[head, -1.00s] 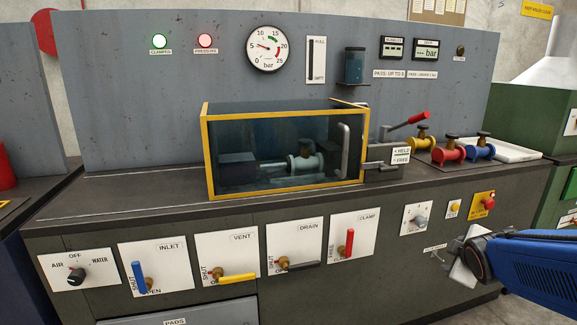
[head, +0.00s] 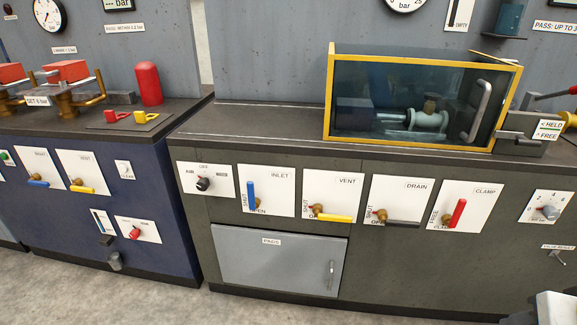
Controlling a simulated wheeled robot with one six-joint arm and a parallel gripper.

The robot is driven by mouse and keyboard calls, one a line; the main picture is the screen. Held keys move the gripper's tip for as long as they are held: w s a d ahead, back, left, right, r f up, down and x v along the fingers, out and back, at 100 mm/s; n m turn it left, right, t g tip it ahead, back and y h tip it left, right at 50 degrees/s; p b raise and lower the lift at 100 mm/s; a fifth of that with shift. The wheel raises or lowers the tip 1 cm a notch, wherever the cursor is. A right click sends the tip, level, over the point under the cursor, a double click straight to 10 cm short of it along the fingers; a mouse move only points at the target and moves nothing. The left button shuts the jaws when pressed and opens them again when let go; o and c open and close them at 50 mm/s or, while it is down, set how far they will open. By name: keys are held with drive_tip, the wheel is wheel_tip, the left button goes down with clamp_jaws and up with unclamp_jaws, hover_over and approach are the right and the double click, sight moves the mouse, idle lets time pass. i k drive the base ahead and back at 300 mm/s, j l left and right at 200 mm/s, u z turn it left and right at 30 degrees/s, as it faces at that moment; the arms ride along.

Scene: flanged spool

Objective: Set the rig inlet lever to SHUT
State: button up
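The rig inlet lever (head: 251,195) is a blue handle on the white INLET plate (head: 282,183), on the front of the dark grey bench. The handle stands upright beside its brass pivot. SHUT is printed along its left side and OPEN below it, partly covered. A pale piece at the bottom right corner appears to be part of my gripper (head: 556,308). It is far right of and below the lever, apart from it. Its fingers are cut off or hidden, so I cannot see whether it is open.
Right of the inlet are the yellow vent lever (head: 333,218), black drain lever (head: 403,223) and red clamp lever (head: 458,212). Left is the AIR/WATER knob (head: 203,183). A blue bench (head: 120,175) at left has its own blue lever (head: 38,183). Grey floor (head: 240,308) lies open in front.

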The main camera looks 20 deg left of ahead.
sight(254, 203)
drive_tip(key=u, duration=1.3)
drive_tip(key=i+j+u, duration=0.1)
drive_tip(key=i+j, duration=0.15)
drive_tip(key=j, duration=0.15)
drive_tip(key=i+j+u, duration=0.15)
drive_tip(key=i+j, duration=0.1)
drive_tip(key=j, duration=0.1)
